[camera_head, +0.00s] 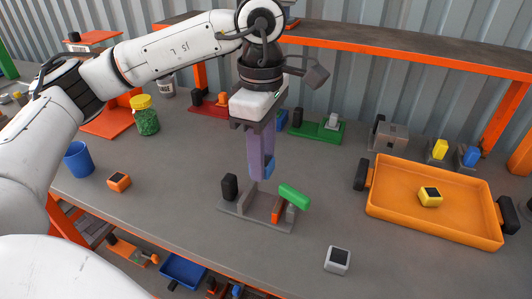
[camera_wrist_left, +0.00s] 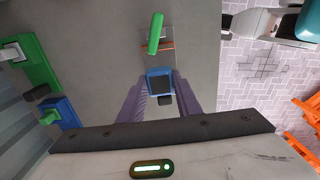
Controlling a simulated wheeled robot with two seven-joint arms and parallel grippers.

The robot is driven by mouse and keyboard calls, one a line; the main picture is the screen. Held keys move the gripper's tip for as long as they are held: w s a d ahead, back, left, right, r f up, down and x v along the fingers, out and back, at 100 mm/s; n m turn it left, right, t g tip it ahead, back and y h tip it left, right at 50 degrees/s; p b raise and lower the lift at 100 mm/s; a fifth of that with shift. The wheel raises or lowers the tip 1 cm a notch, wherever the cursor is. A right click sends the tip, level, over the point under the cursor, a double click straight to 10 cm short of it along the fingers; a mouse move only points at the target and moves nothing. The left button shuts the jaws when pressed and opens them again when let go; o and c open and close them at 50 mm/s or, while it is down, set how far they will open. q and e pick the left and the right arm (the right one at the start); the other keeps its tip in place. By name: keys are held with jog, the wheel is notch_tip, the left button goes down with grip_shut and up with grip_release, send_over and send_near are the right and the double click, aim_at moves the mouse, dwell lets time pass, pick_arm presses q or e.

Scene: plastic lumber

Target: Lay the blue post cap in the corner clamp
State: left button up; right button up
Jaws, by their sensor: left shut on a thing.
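My left gripper (camera_head: 261,168) points down with its purple fingers shut on the blue post cap (camera_head: 269,168). The cap, with a dark square face, also shows between the fingertips in the left wrist view (camera_wrist_left: 159,79). The corner clamp (camera_head: 243,212) stands on the grey bench below the gripper. It has a grey base, a black block, an orange part and a green handle (camera_head: 294,197). The held cap appears above the clamp, apart from it. In the left wrist view the fingers and cap hide part of the clamp. My right gripper is not in view.
A white cap (camera_head: 338,260) and an orange cap (camera_head: 119,182) lie either side of the clamp. An orange tray (camera_head: 390,218) holds a yellow cap (camera_head: 430,197). A blue cup (camera_head: 78,160) and green jar (camera_head: 145,120) stand left. A green clamp (camera_head: 320,132) stands behind.

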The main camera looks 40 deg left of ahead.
pick_arm(q)
jog(key=shift+d, duration=0.1)
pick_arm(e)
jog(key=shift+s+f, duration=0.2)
